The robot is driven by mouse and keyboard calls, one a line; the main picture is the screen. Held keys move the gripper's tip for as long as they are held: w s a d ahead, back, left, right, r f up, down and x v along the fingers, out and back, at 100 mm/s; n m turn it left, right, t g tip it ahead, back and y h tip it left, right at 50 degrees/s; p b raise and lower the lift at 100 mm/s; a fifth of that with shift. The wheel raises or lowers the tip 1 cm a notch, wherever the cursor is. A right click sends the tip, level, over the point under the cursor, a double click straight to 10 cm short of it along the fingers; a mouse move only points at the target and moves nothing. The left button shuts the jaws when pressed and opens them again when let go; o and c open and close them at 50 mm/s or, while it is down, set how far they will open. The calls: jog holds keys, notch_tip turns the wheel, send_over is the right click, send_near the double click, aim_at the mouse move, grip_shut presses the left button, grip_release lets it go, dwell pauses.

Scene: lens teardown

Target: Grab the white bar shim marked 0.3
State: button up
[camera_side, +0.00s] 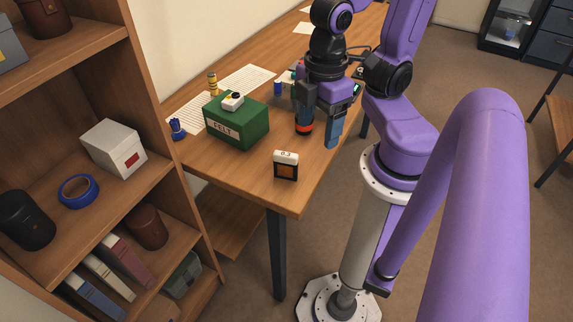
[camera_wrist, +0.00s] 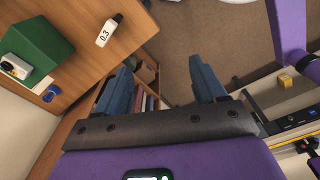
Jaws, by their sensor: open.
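The white bar shim marked 0.3 (camera_side: 286,157) is near the front corner of the wooden table in the side view, above a small black piece with a brown face (camera_side: 285,172). I cannot tell whether it rests on that piece or is joined to it. In the wrist view the white bar (camera_wrist: 105,34) shows at upper left, its 0.3 mark readable and one end dark. My gripper (camera_side: 320,130) is open and empty, to the right of the shim and apart from it. In the wrist view its blue fingers (camera_wrist: 162,85) are spread wide, with the shim outside them.
A dark blue item (camera_side: 177,129) sits at the table's left edge. A shelf (camera_side: 150,95) flanks the table.

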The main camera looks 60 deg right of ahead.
jog(key=o, duration=0.4)
jog(key=shift+f, duration=0.1)
jog(key=w+a+f+n+h, duration=0.3)
jog(key=w+a+f+h, duration=0.15)
jog(key=f+h, duration=0.25)
jog(key=n+t+h, duration=0.3)
jog(key=n+h, duration=0.2)
jog(key=h, duration=0.2)
send_near(284, 162)
jog(key=x, duration=1.3)
jog(key=shift+f, duration=0.1)
